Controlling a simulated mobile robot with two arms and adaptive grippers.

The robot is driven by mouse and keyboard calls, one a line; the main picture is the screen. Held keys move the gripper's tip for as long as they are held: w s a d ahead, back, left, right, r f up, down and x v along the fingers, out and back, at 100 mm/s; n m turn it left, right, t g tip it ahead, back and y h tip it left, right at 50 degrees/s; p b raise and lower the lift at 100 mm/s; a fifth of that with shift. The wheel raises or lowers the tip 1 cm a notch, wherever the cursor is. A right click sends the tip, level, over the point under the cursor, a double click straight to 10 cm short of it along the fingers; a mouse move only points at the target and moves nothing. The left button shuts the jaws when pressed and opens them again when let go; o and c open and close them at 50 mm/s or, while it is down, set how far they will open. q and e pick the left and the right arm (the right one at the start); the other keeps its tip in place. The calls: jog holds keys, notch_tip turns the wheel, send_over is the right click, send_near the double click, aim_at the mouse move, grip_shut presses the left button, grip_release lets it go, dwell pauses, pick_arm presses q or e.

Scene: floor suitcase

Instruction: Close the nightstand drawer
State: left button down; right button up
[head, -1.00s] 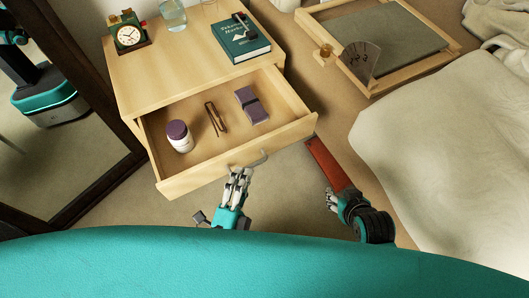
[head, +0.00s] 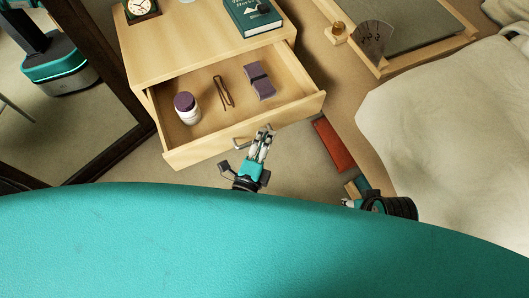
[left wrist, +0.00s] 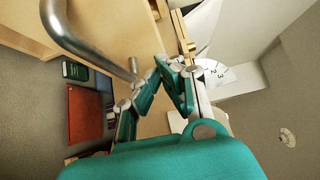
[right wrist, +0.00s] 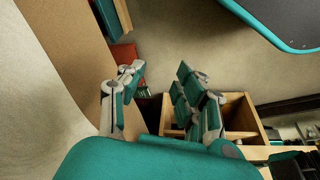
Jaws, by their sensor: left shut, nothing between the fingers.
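The wooden nightstand (head: 190,50) stands with its drawer (head: 200,150) pulled well out. A white jar with a purple lid (head: 187,108), a brown item (head: 224,92) and a purple item (head: 260,81) lie inside. My left gripper (head: 265,135) is shut and empty at the metal handle (head: 240,146) on the drawer front. In the left wrist view the handle (left wrist: 85,40) lies beside the fingers (left wrist: 160,85); I cannot tell if they touch. My right gripper (right wrist: 158,75) is open and empty, away from the drawer; in the head view it is mostly hidden behind my body.
A clock (head: 141,8) and a green book (head: 252,15) are on the nightstand top. A mirror (head: 60,90) stands at left, a bed (head: 450,130) at right. A red item (head: 334,146) lies on the floor right of the drawer.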

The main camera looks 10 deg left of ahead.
pick_arm(q)
jog(key=shift+w+a, duration=0.55)
jog(key=shift+w, duration=0.25)
pick_arm(e)
jog(key=shift+s+r, duration=0.1)
jog(key=shift+r, duration=0.5)
